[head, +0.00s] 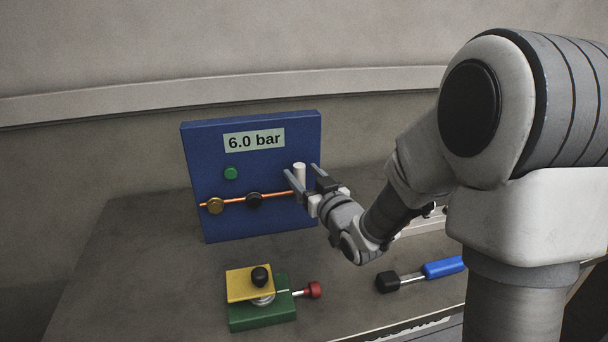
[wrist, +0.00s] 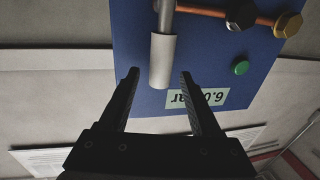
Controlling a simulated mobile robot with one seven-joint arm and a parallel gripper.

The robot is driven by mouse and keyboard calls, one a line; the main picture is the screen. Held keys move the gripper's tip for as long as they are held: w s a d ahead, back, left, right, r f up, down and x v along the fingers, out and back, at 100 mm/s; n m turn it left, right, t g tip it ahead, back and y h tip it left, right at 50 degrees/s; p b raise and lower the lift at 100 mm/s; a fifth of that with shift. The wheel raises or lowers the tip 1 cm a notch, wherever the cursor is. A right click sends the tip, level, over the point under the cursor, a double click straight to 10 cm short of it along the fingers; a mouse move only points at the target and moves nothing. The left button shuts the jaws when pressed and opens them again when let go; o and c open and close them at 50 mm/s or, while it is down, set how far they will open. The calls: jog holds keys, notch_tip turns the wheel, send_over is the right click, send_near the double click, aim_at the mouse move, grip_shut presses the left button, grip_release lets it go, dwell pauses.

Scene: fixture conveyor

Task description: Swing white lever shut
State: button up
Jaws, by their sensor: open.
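The white lever (head: 299,173) stands upright at the right side of the blue panel (head: 264,145), in front of the copper pipe (head: 233,201). In the wrist view the lever (wrist: 163,58) is a white cylindrical grip on a thinner grey stem. My gripper (head: 301,169) is open at the panel's right edge, one finger to each side of the grip. In the wrist view my gripper (wrist: 160,73) has the grip's free end between its fingertips, with a gap showing on both sides. Whether a finger touches it at depth I cannot tell. The lever's pivot is hidden behind my gripper in the head view.
The panel carries a "6.0 bar" display (head: 254,140), a green button (head: 231,173), a brass fitting (head: 215,206) and a black knob (head: 254,200). A green and yellow fixture (head: 262,316) and a blue-handled mallet (head: 443,268) rest on the bench. The bench's left side is clear.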

grip_shut()
dwell(1.4)
